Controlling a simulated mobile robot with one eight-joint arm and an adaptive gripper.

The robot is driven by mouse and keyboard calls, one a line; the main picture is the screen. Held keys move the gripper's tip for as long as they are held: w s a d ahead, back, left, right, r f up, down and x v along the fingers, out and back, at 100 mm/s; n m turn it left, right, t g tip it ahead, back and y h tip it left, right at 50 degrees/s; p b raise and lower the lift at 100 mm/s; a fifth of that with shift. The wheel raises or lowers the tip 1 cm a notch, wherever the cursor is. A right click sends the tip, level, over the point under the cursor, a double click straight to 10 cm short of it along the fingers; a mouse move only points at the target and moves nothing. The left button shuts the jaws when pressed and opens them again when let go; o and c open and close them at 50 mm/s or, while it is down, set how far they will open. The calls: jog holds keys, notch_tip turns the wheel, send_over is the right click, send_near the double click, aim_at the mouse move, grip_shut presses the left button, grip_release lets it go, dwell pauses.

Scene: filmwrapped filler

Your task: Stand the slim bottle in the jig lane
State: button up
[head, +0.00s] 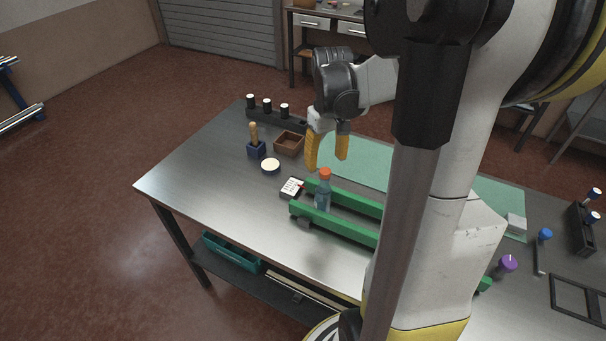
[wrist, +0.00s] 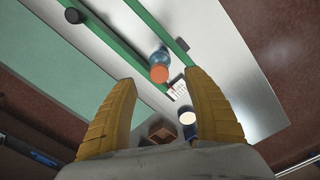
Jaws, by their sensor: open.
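The slim bottle (head: 323,193), clear blue with an orange cap, stands upright between the two green rails of the jig lane (head: 345,232), near the lane's left end. In the wrist view the bottle (wrist: 159,68) shows from above, cap toward the camera, with green rails on either side. My gripper (head: 328,165) has yellow fingers pointing down, spread apart and empty. It is above the table, level with or above the cap and apart from the bottle. In the wrist view the bottle lies beyond the gap between the fingertips (wrist: 163,82).
A white card (head: 292,188) lies by the lane's left end. A round white-topped jar (head: 270,166), a brown tray (head: 289,143), a blue holder (head: 256,149) and a black rack (head: 275,117) stand behind it. A green mat (head: 358,163) lies behind the lane. The table's left corner is bare.

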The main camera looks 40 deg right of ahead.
jog(key=s+a+r+t, duration=0.1)
jog(key=a+r+t, duration=0.1)
jog(key=a, duration=0.6)
jog(key=s+a+r+n+t, duration=0.1)
jog(key=s+a+r+t, duration=0.1)
jog(key=a, duration=0.7)
jog(key=s+a+r+n+t, duration=0.1)
jog(key=s+a+r+t, duration=0.1)
jog(key=a, duration=0.6)
jog(key=shift+s+a+r+t, duration=0.15)
jog(key=shift+r+t, duration=0.45)
jog(key=shift+r, duration=0.2)
